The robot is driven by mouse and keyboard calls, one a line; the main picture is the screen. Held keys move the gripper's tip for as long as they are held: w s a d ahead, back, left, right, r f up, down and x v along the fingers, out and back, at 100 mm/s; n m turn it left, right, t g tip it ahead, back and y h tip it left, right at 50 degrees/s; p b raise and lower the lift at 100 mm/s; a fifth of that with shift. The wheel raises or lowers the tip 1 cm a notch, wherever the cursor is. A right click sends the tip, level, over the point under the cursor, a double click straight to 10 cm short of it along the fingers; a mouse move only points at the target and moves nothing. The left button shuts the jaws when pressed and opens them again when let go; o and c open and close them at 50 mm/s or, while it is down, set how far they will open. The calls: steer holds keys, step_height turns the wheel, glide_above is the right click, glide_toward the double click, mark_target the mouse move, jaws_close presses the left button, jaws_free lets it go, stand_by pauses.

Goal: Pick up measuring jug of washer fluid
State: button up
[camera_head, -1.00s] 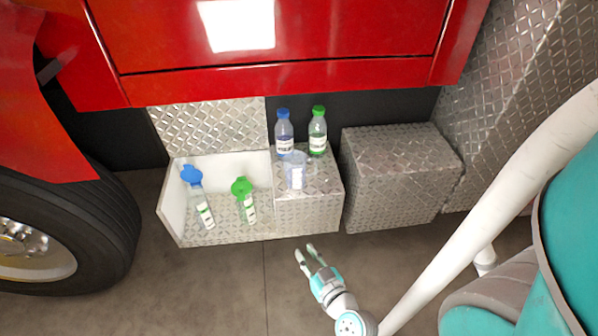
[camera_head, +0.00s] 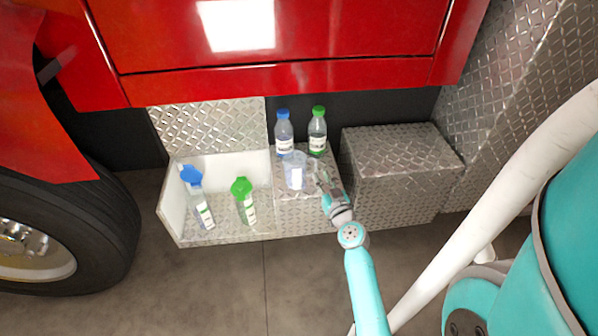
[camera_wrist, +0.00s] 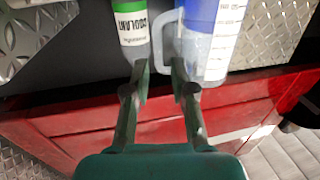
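The measuring jug (camera_head: 295,170) is clear, with blue fluid in it, and stands upright on the diamond-plate step. In the wrist view the jug (camera_wrist: 212,45) is at upper right, with its clear handle (camera_wrist: 170,40) on its left side. My gripper (camera_head: 322,172) is just right of the jug in the head view. In the wrist view my gripper (camera_wrist: 162,78) has its two fingers apart, with their tips near the lower end of the handle. I cannot tell whether they touch it. Nothing is held.
A blue-capped bottle (camera_head: 284,134) and a green-capped coolant bottle (camera_head: 317,132) stand behind the jug. An open bin (camera_head: 168,212) at left holds a blue-topped bottle (camera_head: 197,197) and a green-topped bottle (camera_head: 244,201). A diamond-plate box (camera_head: 395,180) is at right.

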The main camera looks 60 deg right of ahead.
mark_target(316, 165)
steer(key=shift+r+x, duration=0.2)
steer(key=shift+x, duration=2.95)
steer(key=shift+s+d, duration=0.1)
jaws_close()
